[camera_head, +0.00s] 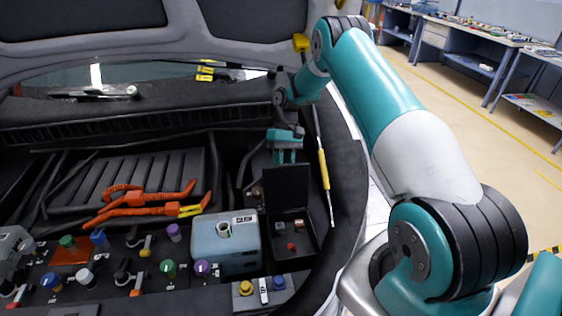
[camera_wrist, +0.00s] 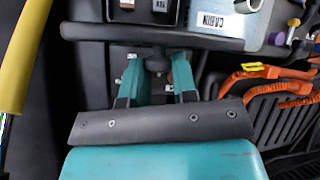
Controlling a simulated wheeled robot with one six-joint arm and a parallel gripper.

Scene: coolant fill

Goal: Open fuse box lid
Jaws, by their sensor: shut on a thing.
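The fuse box (camera_head: 316,251) is a black open box at the right of the engine bay, with small red and grey fuses inside. Its black lid (camera_head: 287,188) stands upright at the far edge of the box. In the wrist view the lid (camera_wrist: 200,43) shows nearly edge-on as a dark bar. My gripper (camera_head: 286,159) is behind the lid. In the wrist view my gripper (camera_wrist: 157,68) has its teal fingers on either side of a small dark knob on the lid's outer face. The fingertips' contact is partly hidden by the lid.
A grey-blue coolant tank (camera_head: 225,245) with an open neck stands left of the fuse box. A yellow-handled rod (camera_head: 324,170) lies to the right. Orange cables (camera_head: 150,205) and several coloured caps fill the left. Lab benches (camera_head: 470,40) stand far behind.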

